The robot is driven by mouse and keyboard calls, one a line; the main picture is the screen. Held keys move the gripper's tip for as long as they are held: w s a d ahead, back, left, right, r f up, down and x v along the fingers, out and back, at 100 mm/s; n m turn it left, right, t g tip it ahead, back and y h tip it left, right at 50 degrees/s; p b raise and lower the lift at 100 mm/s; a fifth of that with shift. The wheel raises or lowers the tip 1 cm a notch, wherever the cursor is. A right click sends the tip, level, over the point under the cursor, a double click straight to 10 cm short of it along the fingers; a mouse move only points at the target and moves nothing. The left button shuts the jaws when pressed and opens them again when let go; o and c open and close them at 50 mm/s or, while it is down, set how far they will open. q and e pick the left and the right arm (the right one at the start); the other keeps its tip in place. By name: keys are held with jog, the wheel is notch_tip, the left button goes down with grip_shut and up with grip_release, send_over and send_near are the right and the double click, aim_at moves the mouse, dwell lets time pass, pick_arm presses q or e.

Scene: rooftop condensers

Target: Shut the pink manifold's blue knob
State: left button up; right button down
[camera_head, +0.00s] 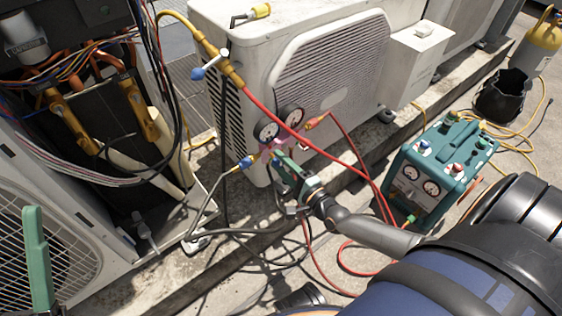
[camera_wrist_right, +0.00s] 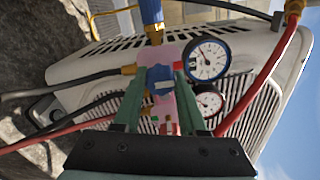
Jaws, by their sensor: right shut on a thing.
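The pink manifold (camera_head: 277,147) with two round gauges hangs in front of the white condenser. It also shows in the right wrist view (camera_wrist_right: 172,50). Its blue knob (camera_wrist_right: 160,80) sits between the green fingertips of my right gripper (camera_wrist_right: 159,84), which is shut on it. In the head view my right gripper (camera_head: 283,160) reaches the manifold from the lower right and hides the knob. One green finger of my left gripper (camera_head: 37,250) shows at the lower left, far from the manifold. Its other finger is not seen, so its opening cannot be told.
A white condenser (camera_head: 335,60) stands behind the manifold. Red hoses (camera_head: 335,155) and grey hoses (camera_head: 205,205) run around my right gripper. A teal gauge unit (camera_head: 435,170) and a black bucket (camera_head: 503,97) stand on the right. An open unit with wiring (camera_head: 90,110) is on the left.

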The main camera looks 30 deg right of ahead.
dwell(0.4)
jog(key=shift+c, duration=2.3)
grip_release()
jog(key=s+d+p, duration=0.1)
jog(key=s+p, duration=0.2)
jog(key=s, duration=0.9)
jog(key=shift+s, duration=0.25)
